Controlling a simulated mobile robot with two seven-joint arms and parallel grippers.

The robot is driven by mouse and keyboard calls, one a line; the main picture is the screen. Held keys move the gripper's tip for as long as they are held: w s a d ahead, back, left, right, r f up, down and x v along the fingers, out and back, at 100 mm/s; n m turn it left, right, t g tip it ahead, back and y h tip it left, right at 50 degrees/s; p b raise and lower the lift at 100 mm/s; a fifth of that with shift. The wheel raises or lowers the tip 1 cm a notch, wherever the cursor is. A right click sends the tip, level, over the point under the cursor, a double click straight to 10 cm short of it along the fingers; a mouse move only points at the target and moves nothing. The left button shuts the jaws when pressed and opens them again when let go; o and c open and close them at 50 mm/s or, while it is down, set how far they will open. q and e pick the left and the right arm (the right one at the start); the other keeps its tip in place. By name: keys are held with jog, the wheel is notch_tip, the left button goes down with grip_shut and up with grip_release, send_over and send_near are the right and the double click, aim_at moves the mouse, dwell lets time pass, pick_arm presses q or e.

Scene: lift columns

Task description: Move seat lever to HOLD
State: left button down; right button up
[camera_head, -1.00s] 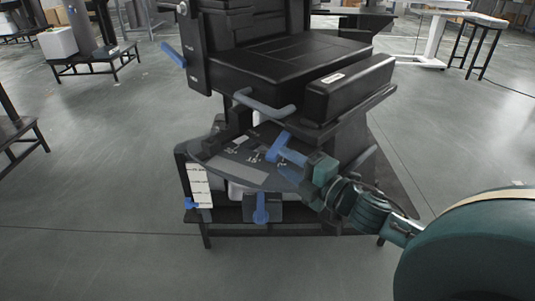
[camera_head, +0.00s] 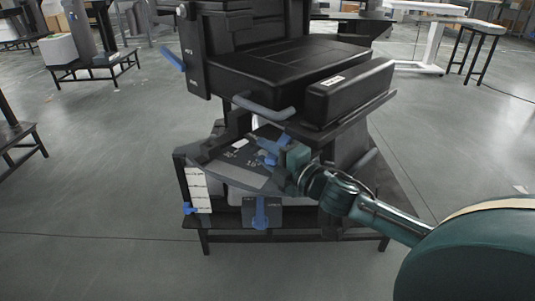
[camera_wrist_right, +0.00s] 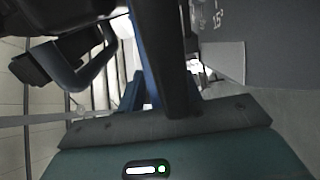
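The black seat stands on a dark bench, with a grey marked plate (camera_head: 240,172) below its cushion. A blue lever (camera_head: 268,147), which I take to be the seat lever, is over this plate. My right gripper (camera_head: 282,158) is at the lever, touching or very close to it, and partly hides it. In the right wrist view, a dark blue-edged bar (camera_wrist_right: 160,60) stands in front of the gripper; whether the fingers close on it is unclear. The plate's markings are too small to read fully, and I cannot make out HOLD. My left gripper is not in view.
Another blue lever (camera_head: 260,212) hangs at the bench front, and a small blue knob (camera_head: 189,208) is beside a white label strip (camera_head: 199,188). A grey curved handle (camera_head: 264,106) juts out above the plate. Open floor (camera_head: 90,190) lies to the left.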

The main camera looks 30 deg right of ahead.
grip_shut()
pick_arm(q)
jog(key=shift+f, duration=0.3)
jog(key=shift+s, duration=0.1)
pick_arm(e)
jog(key=shift+w+a+r+m+h+p, duration=0.2)
jog(key=shift+w+m+h+p, duration=0.2)
jog(key=shift+m+h+p, duration=0.25)
jog(key=shift+w+a+m+h, duration=0.1)
jog(key=shift+w+m+h, duration=0.2)
jog(key=shift+h, duration=0.45)
jog(key=shift+w+a+f+m+h+p, duration=0.15)
jog(key=shift+w+m+h+p, duration=0.4)
jog(key=shift+h, duration=0.55)
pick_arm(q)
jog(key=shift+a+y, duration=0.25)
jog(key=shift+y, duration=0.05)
pick_arm(e)
jog(key=shift+w+f+m+h, duration=0.1)
jog(key=shift+w+m+h, duration=0.65)
jog(key=shift+h, duration=0.35)
jog(key=shift+s, duration=0.15)
